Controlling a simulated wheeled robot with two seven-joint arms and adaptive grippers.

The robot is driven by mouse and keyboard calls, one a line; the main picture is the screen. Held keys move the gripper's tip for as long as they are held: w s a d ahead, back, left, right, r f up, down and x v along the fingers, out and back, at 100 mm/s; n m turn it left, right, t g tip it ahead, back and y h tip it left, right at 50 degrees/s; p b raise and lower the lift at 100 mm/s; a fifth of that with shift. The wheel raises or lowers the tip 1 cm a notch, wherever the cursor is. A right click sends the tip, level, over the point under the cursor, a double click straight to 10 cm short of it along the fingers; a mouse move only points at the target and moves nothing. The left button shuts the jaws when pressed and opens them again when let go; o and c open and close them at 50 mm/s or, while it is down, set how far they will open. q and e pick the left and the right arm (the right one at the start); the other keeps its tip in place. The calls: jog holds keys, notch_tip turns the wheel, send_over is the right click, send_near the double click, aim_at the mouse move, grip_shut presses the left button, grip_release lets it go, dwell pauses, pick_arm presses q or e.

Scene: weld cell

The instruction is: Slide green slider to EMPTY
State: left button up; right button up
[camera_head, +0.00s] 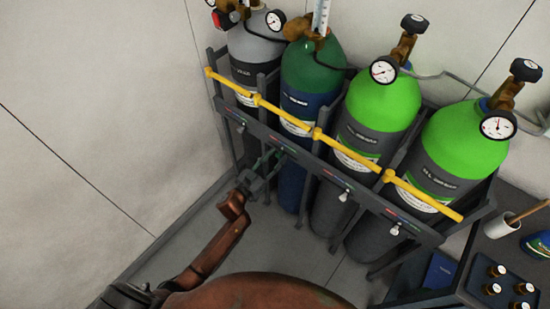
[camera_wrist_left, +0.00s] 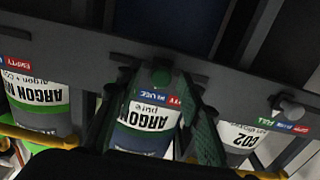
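My left gripper (camera_head: 262,168) reaches the rack's label rail in front of the second cylinder from the left. In the left wrist view the picture is upside down, and the gripper (camera_wrist_left: 160,82) has its two fingers spread either side of a dark green slider knob (camera_wrist_left: 160,72), with a gap showing. Beside the knob, toward the argon cylinder label (camera_wrist_left: 148,117), is a strip with blue IN USE (camera_wrist_left: 150,98) and red EMPTY (camera_wrist_left: 175,101) fields. The knob stands near the blue field. In the head view the gripper hides this slider. My right gripper is not in view.
Pale sliders show at the other cylinders (camera_head: 344,196) (camera_head: 395,229); a grey one (camera_wrist_left: 289,107) shows in the wrist view. A yellow bar (camera_head: 318,134) crosses the cylinders above the rail. A dark table (camera_head: 465,292) with small fittings stands at right. Floor left of the rack is clear.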

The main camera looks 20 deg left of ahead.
pick_arm(q)
grip_shut()
dwell(0.4)
